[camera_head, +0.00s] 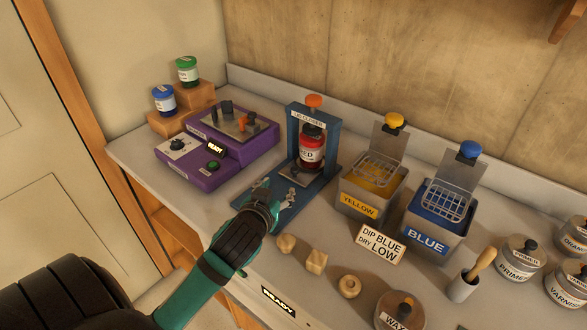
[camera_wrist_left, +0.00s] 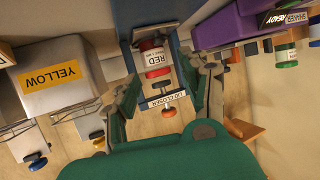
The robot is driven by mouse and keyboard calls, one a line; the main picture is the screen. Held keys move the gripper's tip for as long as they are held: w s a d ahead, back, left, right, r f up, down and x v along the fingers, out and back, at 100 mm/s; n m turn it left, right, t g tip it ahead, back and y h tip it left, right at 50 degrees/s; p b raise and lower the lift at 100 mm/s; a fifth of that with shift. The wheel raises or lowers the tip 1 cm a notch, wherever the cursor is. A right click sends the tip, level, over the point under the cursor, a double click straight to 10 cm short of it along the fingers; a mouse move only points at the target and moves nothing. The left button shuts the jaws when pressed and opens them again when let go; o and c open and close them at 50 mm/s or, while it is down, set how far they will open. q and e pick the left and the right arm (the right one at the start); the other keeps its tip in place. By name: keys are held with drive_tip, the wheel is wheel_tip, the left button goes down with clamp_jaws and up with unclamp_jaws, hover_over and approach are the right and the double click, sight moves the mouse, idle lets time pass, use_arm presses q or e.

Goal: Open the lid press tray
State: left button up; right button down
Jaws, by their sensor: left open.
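The lid press (camera_head: 330,140) is a blue frame with an orange knob and a lid-closer label, standing on the bench. A red jar (camera_head: 312,152) with a dark lid stands inside it on a small grey tray (camera_head: 292,172), low in the frame. My left gripper (camera_head: 268,198) is open in front of the press, over its blue base. In the left wrist view the picture is turned over; the red jar (camera_wrist_left: 152,60) and the press label (camera_wrist_left: 166,99) show between the open fingers (camera_wrist_left: 168,82). I see nothing held. My right gripper is not in view.
A purple shaker (camera_head: 215,150) stands left of the press. Yellow (camera_head: 360,205) and blue (camera_head: 435,235) dip tins stand to its right. Small wooden pieces (camera_head: 316,261) lie near the front edge.

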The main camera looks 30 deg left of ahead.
sight(294, 171)
use_arm(q)
drive_tip(key=x, duration=0.4)
drive_tip(key=shift+w, duration=0.15)
drive_tip(key=shift+x, duration=1.15)
drive_tip(key=p+x, duration=0.1)
drive_tip(key=x, duration=0.4)
drive_tip(key=shift+f, duration=0.1)
drive_tip(key=shift+x, duration=1.05)
drive_tip(key=shift+w+a+f, duration=0.1)
drive_tip(key=shift+w+f, duration=0.1)
drive_tip(key=shift+w, duration=0.25)
drive_tip(key=shift+f, duration=0.1)
clamp_jaws()
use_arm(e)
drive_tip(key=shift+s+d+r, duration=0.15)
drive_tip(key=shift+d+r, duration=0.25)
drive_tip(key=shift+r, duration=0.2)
